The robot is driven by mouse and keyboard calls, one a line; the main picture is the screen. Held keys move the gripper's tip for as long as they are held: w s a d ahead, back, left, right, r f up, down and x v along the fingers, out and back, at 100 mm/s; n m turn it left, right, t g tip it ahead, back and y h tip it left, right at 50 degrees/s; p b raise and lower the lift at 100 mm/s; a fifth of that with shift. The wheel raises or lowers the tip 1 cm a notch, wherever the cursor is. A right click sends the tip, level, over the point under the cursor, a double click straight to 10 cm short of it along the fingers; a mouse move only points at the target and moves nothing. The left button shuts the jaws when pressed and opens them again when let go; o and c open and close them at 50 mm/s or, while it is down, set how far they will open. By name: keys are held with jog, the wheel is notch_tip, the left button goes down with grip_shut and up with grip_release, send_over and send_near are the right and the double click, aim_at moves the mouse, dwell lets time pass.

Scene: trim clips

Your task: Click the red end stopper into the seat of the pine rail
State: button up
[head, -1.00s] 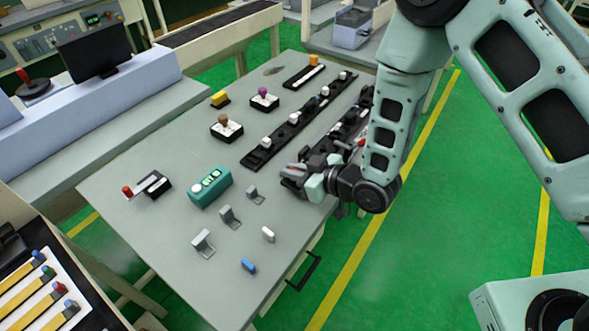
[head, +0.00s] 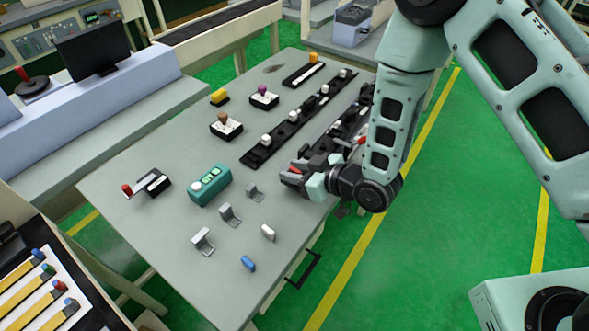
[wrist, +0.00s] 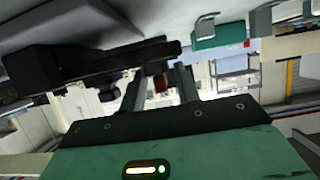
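My gripper (head: 291,173) is low over the near right edge of the table, beside the near end of a dark rail (head: 345,125). In the wrist view my gripper (wrist: 160,79) shows two grey fingers apart, with light background between them. A red spot also shows at the gripper in the head view (head: 296,170). My arm hides part of the rail. I cannot tell which rail is pine, and its seat is not clearly visible.
A second dark rail with white pieces (head: 293,117) lies farther left. A teal box (head: 209,185), grey brackets (head: 203,241), a white piece (head: 268,232) and a blue piece (head: 248,263) stand nearer. A rack with yellow strips (head: 35,290) is at lower left.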

jog(key=p+v, duration=0.2)
jog(key=v, duration=1)
jog(key=s+d+r+m+g+h, duration=0.2)
jog(key=s+r+g+h, duration=0.6)
jog(key=s+r, duration=0.9)
jog(key=shift+s+d+r+m+h, duration=0.2)
jog(key=shift+d+r+m+h, duration=0.15)
jog(key=shift+h, duration=0.65)
jog(key=shift+f, duration=0.1)
notch_tip(320, 180, down, 3)
jog(key=shift+d+r+b, duration=0.1)
jog(key=shift+b, duration=1.15)
